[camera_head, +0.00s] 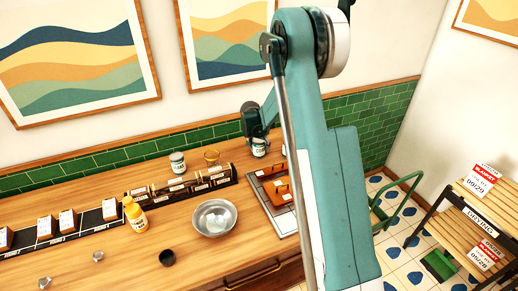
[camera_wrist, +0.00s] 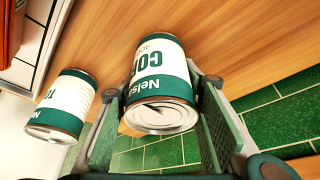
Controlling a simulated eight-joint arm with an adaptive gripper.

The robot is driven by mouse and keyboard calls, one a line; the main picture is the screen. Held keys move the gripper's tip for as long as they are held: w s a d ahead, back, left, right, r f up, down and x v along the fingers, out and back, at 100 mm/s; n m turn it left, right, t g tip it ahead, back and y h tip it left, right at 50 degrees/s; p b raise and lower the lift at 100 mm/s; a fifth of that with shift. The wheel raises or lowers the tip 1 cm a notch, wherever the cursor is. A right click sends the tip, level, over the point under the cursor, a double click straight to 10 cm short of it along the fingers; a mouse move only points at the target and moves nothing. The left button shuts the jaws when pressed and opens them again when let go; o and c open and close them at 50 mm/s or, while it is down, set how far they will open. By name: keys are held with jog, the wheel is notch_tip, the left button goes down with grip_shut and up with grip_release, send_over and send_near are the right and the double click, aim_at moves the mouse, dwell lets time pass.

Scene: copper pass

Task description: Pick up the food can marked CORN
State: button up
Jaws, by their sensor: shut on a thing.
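The can marked "COR", its last letters turned out of sight (camera_wrist: 160,62), is between the two fingers of my gripper (camera_wrist: 163,120) in the wrist view. It has a white and green label and a bare metal end. My gripper is shut on it. In the head view my gripper (camera_head: 260,136) is at the back of the counter with the can (camera_head: 259,149) just below it. I cannot tell whether the can touches the counter. A second can marked "TO" (camera_wrist: 62,105) is left of my gripper in the wrist view, outside the fingers.
A third can (camera_head: 177,163) and an amber glass item (camera_head: 211,156) stand behind a dark rack (camera_head: 205,184). A metal bowl (camera_head: 214,218), a yellow bottle (camera_head: 135,215) and a tray with orange items (camera_head: 254,180) are on the counter (camera_head: 100,262). A green-tiled wall (camera_head: 105,160) is close behind.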

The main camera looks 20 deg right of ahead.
jog(key=shift+r, duration=0.1)
jog(key=shift+r, duration=4.9)
jog(key=shift+d, duration=0.1)
